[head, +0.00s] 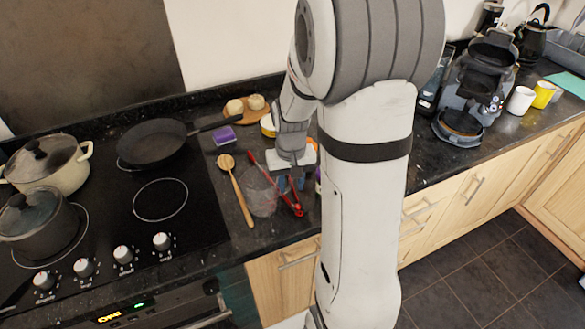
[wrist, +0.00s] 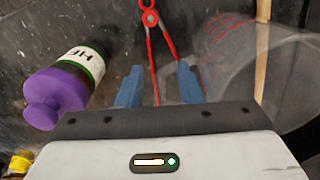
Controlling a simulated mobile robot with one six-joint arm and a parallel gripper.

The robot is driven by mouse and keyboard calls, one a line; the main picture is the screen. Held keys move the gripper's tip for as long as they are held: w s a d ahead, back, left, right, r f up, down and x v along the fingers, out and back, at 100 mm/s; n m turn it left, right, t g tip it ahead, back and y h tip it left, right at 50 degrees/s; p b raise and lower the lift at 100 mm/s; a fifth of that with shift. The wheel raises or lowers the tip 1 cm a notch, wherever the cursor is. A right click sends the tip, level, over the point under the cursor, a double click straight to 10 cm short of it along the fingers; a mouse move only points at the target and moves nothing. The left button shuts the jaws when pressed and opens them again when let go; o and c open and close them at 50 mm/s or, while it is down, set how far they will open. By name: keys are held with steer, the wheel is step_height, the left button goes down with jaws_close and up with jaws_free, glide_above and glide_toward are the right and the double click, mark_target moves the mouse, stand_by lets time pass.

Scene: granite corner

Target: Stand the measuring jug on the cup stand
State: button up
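The measuring jug (wrist: 245,60) is clear, with red markings, and fills the right of the wrist view. In the head view the jug (head: 262,198) stands on the dark counter right of the hob, beside a wooden spoon. My gripper (wrist: 160,72) has its two blue fingers apart, with nothing held between them. Its right finger overlaps the jug's left edge in the wrist view; I cannot tell whether they touch. In the head view my gripper (head: 291,183) is low over the counter, just right of the jug. The round base plate (head: 462,122) of the coffee machine may be the cup stand.
Red tongs (wrist: 160,30) lie beneath my gripper. A purple-capped bottle (wrist: 68,85) is close on its left. The wooden spoon (head: 238,190), a pan (head: 152,142) and pots (head: 48,160) are left of the jug. White (head: 521,100) and yellow (head: 544,94) cups stand right of the coffee machine (head: 482,80).

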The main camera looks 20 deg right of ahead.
step_height(320, 180, up, 12)
steer(key=shift+f, duration=0.2)
steer(key=s+a+r+n+t, duration=0.1)
steer(key=s+a+r, duration=0.1)
steer(key=s+a, duration=0.2)
steer(key=s, duration=0.2)
steer(key=shift+s+a+r, duration=0.25)
steer(key=shift+s+a, duration=0.05)
steer(key=shift+s, duration=0.1)
steer(key=s+a, duration=0.1)
steer(key=s, duration=0.1)
steer(key=s+a+t, duration=0.1)
steer(key=s, duration=0.1)
steer(key=s+a+n+t, duration=0.1)
steer(key=s, duration=0.2)
steer(key=shift+f, duration=0.25)
steer(key=shift+s+f, duration=0.1)
steer(key=shift+s, duration=0.05)
steer(key=shift+c, duration=1.1)
